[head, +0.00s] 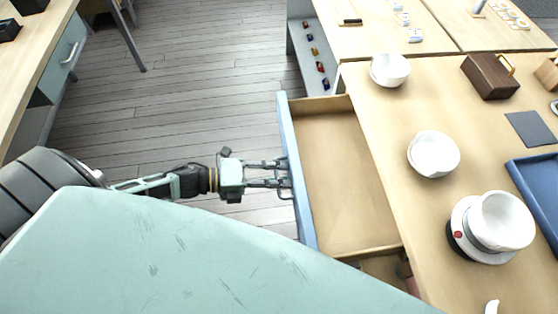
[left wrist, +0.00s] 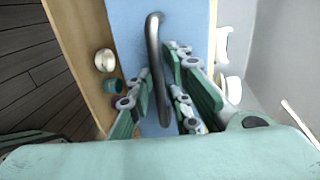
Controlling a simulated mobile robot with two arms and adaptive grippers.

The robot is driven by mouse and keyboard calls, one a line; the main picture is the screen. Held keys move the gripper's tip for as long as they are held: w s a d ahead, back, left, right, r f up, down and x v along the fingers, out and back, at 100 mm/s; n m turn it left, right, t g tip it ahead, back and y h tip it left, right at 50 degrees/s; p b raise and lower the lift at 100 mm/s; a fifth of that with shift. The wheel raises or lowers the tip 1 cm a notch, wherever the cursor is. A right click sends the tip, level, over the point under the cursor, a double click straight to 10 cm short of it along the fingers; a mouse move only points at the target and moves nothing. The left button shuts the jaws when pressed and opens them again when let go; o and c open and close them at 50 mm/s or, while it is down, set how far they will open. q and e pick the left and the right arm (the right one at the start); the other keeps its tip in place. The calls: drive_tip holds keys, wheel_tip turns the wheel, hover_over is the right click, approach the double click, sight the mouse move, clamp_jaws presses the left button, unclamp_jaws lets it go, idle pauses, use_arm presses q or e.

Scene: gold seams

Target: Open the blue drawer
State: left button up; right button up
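The blue drawer (head: 296,170) is pulled well out from the wooden-topped counter, and its bare wooden inside (head: 340,170) shows empty. My left gripper (head: 284,181) is at the outer face of its blue front. In the left wrist view the blue front (left wrist: 190,22) carries a grey metal bar handle (left wrist: 153,50). The left gripper's fingers (left wrist: 160,97) stand apart on either side of the handle, with a small gap visible; firm contact is not visible. My right gripper is not in view.
The counter (head: 400,205) holds white bowls (head: 433,154), a brown box (head: 490,76) and a blue tray (head: 535,190). A shelf with small coloured items (head: 315,52) is beyond the drawer. The grey plank floor (head: 190,80) is open; a desk (head: 40,55) stands at left.

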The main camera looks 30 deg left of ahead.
use_arm(q)
drive_tip(key=shift+s+a, duration=0.1)
drive_tip(key=shift+a, duration=0.1)
drive_tip(key=v, duration=1.1)
drive_tip(key=shift+s+a, duration=0.2)
drive_tip(key=shift+r, duration=0.1)
